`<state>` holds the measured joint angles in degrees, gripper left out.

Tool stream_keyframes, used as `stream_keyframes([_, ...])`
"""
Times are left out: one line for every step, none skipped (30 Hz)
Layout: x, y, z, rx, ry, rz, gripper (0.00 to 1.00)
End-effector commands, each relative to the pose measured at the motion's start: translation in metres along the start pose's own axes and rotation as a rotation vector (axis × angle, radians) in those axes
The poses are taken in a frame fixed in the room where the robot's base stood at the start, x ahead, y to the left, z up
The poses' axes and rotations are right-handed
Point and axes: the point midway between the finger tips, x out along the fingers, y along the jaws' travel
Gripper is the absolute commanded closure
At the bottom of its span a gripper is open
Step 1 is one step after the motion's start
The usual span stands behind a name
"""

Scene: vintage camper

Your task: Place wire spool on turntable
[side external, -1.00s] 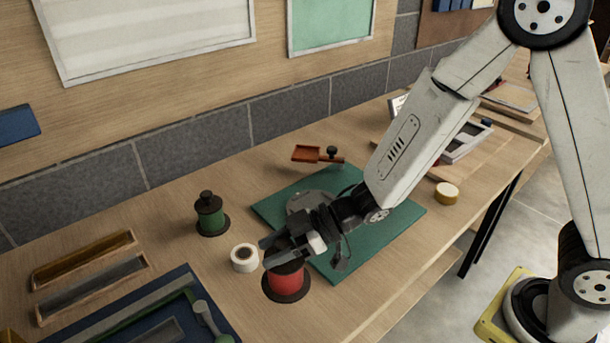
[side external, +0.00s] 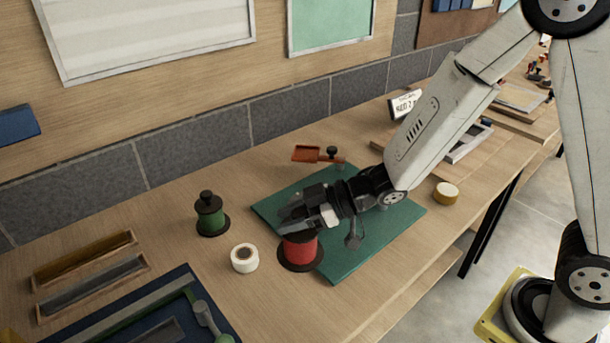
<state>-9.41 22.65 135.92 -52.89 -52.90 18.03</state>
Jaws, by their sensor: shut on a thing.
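The red wire spool (side external: 300,253), with dark flanges, is upright at the left front edge of the green mat (side external: 362,252). My gripper (side external: 290,222) is shut on its top from above, pointing left. Whether the spool's base touches the surface or hangs just above it, I cannot tell. The turntable, a grey disc on the mat, is hidden now behind my gripper and wrist. A green wire spool (side external: 211,220) stands upright on the table to the left, apart from my gripper.
A white tape roll (side external: 244,258) sits just left of the red spool. A yellow tape roll (side external: 446,193) is at right. Trays (side external: 90,285) and a blue board (side external: 150,325) fill the left front.

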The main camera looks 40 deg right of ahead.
Motion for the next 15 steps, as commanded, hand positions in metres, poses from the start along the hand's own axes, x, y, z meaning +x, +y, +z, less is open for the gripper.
stream_keyframes([-0.010,0.014,-0.002,0.016,0.003,0.046,1.00])
stream_keyframes([-0.016,0.021,-0.002,0.026,0.003,0.072,1.00])
stream_keyframes([-0.024,0.032,-0.002,0.041,0.002,0.110,1.00])
stream_keyframes([-0.031,0.039,-0.002,0.052,0.002,0.139,1.00])
stream_keyframes([-0.037,0.047,-0.001,0.064,0.002,0.167,1.00])
stream_keyframes([-0.047,0.056,-0.001,0.080,0.001,0.205,1.00])
stream_keyframes([-0.054,0.064,0.000,0.092,0.000,0.234,1.00])
stream_keyframes([-0.061,0.070,0.000,0.103,0.001,0.262,1.00])
stream_keyframes([-0.071,0.079,0.001,0.119,0.001,0.298,1.00])
stream_keyframes([-0.078,0.085,0.002,0.130,0.001,0.325,1.00])
stream_keyframes([-0.085,0.090,0.003,0.141,0.000,0.350,1.00])
stream_keyframes([-0.093,0.097,0.004,0.156,0.000,0.382,1.00])
stream_keyframes([-0.100,0.102,0.004,0.166,0.001,0.405,1.00])
stream_keyframes([-0.106,0.106,0.005,0.175,0.002,0.426,1.00])
stream_keyframes([-0.113,0.111,0.006,0.187,0.001,0.450,1.00])
